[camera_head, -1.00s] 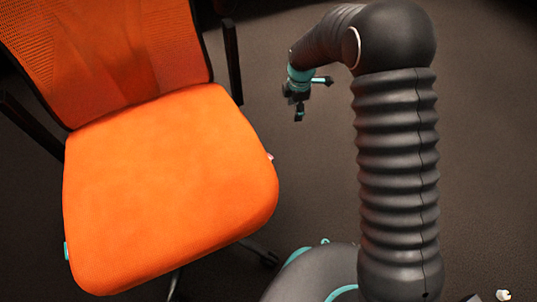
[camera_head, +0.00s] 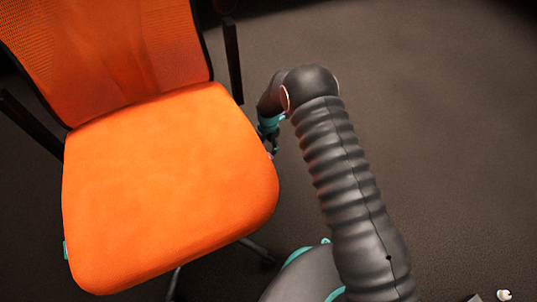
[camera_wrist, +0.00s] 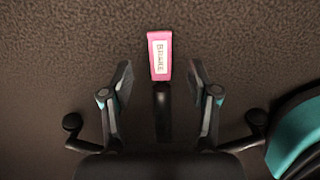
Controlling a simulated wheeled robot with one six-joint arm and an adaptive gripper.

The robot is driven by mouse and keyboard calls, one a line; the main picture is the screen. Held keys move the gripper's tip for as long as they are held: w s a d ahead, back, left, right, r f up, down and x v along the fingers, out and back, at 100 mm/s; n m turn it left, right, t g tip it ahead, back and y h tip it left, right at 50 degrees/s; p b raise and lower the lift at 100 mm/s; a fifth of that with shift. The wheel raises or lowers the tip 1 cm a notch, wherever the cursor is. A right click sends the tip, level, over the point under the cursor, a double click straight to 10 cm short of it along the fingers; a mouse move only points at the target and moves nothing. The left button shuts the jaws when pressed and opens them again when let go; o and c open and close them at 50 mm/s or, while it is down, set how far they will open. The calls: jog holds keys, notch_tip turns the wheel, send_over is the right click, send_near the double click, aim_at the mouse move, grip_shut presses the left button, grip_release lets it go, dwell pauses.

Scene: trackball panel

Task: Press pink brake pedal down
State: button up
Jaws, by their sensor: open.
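The pink brake pedal (camera_wrist: 159,57) shows in the wrist view as a small pink block with a white label lettered in dark print. It is near the top middle, between and just beyond my fingertips. A dark bar (camera_wrist: 162,112) lies below it in the picture; I cannot tell if the two are joined. In the head view my gripper (camera_head: 271,145) is partly hidden, low beside the chair seat's right edge. The pedal is not clearly visible there.
An orange office chair (camera_head: 165,190) with a mesh back and dark armrests fills the left of the head view, close to my gripper. Dark carpet (camera_head: 440,120) lies open on the right. A small white object (camera_head: 503,295) is at the bottom right.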

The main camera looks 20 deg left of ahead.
notch_tip(320, 180, down, 7)
jog(key=shift+r, duration=0.1)
jog(key=shift+c, duration=0.2)
grip_shut()
